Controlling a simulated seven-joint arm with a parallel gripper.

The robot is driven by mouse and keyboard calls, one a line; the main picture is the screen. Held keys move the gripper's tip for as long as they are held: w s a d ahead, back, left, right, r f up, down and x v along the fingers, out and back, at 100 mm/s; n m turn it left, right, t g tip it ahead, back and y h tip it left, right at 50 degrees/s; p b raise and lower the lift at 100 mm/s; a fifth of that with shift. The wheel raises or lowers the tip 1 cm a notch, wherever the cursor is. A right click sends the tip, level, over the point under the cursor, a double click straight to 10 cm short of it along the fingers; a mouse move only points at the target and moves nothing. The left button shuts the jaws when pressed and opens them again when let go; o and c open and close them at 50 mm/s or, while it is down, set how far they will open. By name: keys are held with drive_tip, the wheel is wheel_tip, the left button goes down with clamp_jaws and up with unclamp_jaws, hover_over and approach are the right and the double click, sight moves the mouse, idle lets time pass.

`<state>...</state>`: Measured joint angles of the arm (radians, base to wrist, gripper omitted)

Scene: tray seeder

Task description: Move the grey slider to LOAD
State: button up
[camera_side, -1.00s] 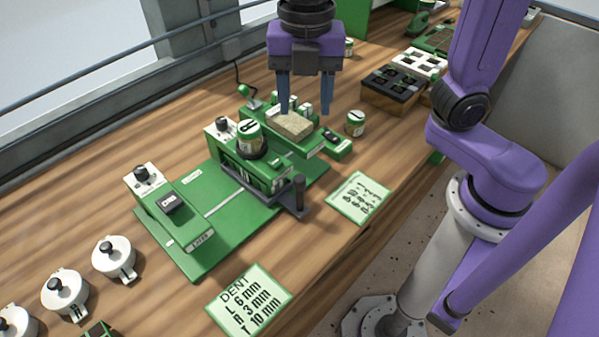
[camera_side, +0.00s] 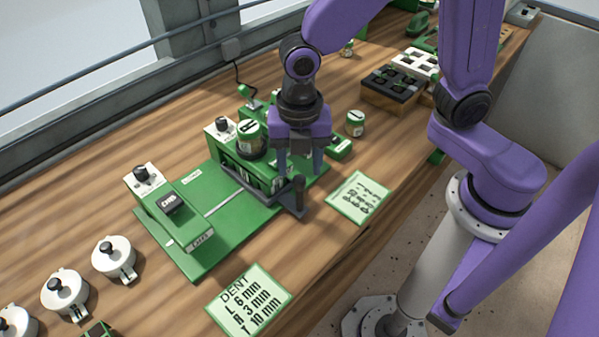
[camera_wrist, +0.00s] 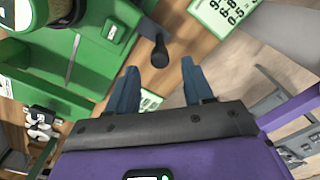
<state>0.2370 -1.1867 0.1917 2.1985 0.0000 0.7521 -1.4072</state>
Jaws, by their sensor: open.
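The grey slider (camera_side: 291,206) is a dark grey piece along the front of the green seeder (camera_side: 252,183), with an upright post at its right end. The post and its round knob show in the wrist view (camera_wrist: 160,52). My gripper (camera_side: 300,172) is open and empty, pointing down just behind and above the post in the side view. In the wrist view, the knob lies ahead of my gripper (camera_wrist: 161,78), roughly in line with the gap between the blue fingers. I see no contact. I cannot make out a LOAD mark.
A green base plate (camera_side: 232,237) carries the seeder, a jar (camera_side: 250,139) and a dark-buttoned unit (camera_side: 170,202). A lettered card (camera_side: 360,197) lies right of the post; a DENT card (camera_side: 248,298) lies in front. White lidded pots (camera_side: 113,258) stand at left.

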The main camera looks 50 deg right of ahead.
sight(299, 178)
drive_tip(key=shift+f, duration=1.8)
clamp_jaws()
